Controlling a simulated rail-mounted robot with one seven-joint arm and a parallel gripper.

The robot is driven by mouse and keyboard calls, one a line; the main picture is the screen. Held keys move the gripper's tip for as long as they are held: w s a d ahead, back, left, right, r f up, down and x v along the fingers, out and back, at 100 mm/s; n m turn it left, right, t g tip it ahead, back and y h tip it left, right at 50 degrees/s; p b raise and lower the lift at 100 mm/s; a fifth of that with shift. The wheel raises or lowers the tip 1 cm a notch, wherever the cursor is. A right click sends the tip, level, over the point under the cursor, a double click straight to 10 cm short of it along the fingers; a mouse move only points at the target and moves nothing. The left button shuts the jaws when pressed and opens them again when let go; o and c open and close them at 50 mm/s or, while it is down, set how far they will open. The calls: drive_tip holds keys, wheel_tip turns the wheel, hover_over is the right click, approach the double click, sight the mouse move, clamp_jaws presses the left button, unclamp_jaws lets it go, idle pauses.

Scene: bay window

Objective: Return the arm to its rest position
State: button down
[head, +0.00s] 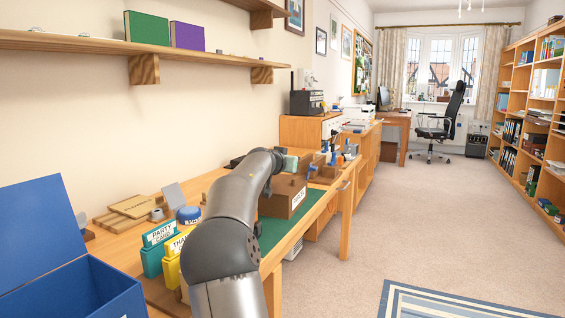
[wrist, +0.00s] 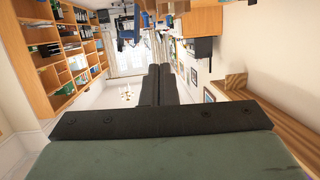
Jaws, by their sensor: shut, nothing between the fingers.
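My gripper (wrist: 160,71) shows in the wrist view, its two dark fingers shut together with nothing between them. They point down the room toward the bay window, and the room appears upside down there. In the head view my grey arm rises from the bottom centre and bends over the workbench (head: 128,243). My fingers cannot be made out clearly in the head view, past the bend of the arm.
A blue open box (head: 60,290) stands at the lower left. Teal (head: 152,262) and yellow (head: 172,272) card holders and a wooden box (head: 272,206) stand near my arm. A wall shelf (head: 100,44) runs above.

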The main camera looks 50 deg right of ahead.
drive_tip(key=v, duration=0.6)
drive_tip(key=shift+b, duration=0.4)
drive_tip(key=shift+s+a, duration=0.1)
drive_tip(key=shift+s, duration=0.05)
drive_tip(key=s+a+n+y+p, duration=0.3)
drive_tip(key=a+y+p, duration=0.2)
drive_tip(key=a+p, duration=0.8)
drive_tip(key=s+a+n+y+p, duration=0.25)
drive_tip(key=a+y+p, duration=0.5)
drive_tip(key=a, duration=0.95)
drive_tip(key=s+a+r+n+g+y+p, duration=0.2)
drive_tip(key=s+a+n+p, duration=0.7)
drive_tip(key=s+a+p, duration=0.5)
drive_tip(key=s+a+r+g, duration=0.1)
drive_tip(key=s+a+g, duration=0.1)
drive_tip(key=s+a, duration=0.4)
drive_tip(key=shift+a+g, duration=0.3)
drive_tip(key=shift+a, duration=1.1)
drive_tip(key=shift+r, duration=0.15)
